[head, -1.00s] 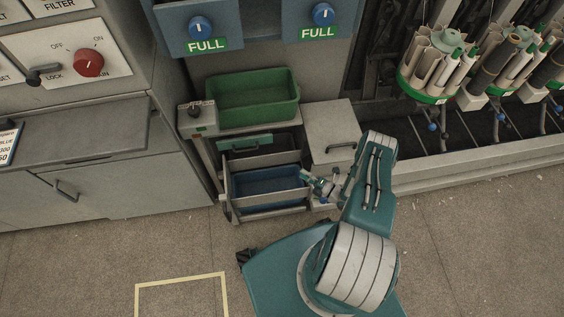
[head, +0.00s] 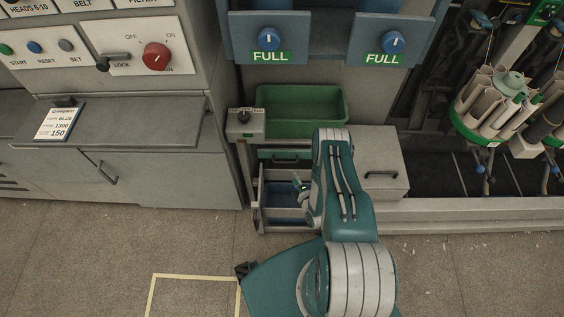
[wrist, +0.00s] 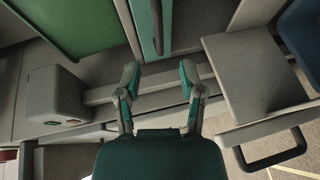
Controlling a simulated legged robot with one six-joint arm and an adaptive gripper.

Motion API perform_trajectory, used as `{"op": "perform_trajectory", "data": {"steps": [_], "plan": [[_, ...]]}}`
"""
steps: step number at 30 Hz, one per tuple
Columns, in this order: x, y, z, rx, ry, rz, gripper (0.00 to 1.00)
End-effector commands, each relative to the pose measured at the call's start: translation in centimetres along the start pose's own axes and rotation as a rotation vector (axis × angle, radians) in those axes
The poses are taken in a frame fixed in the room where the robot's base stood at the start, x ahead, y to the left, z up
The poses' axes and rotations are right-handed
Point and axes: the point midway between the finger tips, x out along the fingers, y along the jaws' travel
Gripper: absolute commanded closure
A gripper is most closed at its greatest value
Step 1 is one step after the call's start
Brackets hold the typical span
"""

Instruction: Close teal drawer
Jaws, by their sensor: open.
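The teal drawer front (head: 285,156) with its dark handle is in the cabinet below the green bin; my arm hides its right side in the head view. How far it stands out is hard to tell. In the wrist view a teal panel (wrist: 148,24) with a dark handle shows at top centre, ahead of the gap between my fingers. My gripper (wrist: 160,77) is open and empty, with its two fingers apart and short of that panel. In the head view my gripper (head: 300,184) is partly hidden, low in front of the cabinet.
A blue-lined compartment (head: 283,196) lies below the teal front. A green bin (head: 300,103) stands above, with a small grey control box (head: 245,123) at its left. A grey box (head: 381,158) with a handle is to the right. Floor at the left front is clear.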

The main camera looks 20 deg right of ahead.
Motion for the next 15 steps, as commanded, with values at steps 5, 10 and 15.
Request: {"op": "perform_trajectory", "data": {"steps": [5, 10, 15], "plan": [[3.2, 0.1, -0.2, -0.002, 0.005, 0.003, 0.49], [6.4, 0.0, -0.2, -0.001, 0.004, 0.004, 0.49], [8.6, 0.0, -0.1, 0.0, 0.003, 0.003, 0.49]]}}
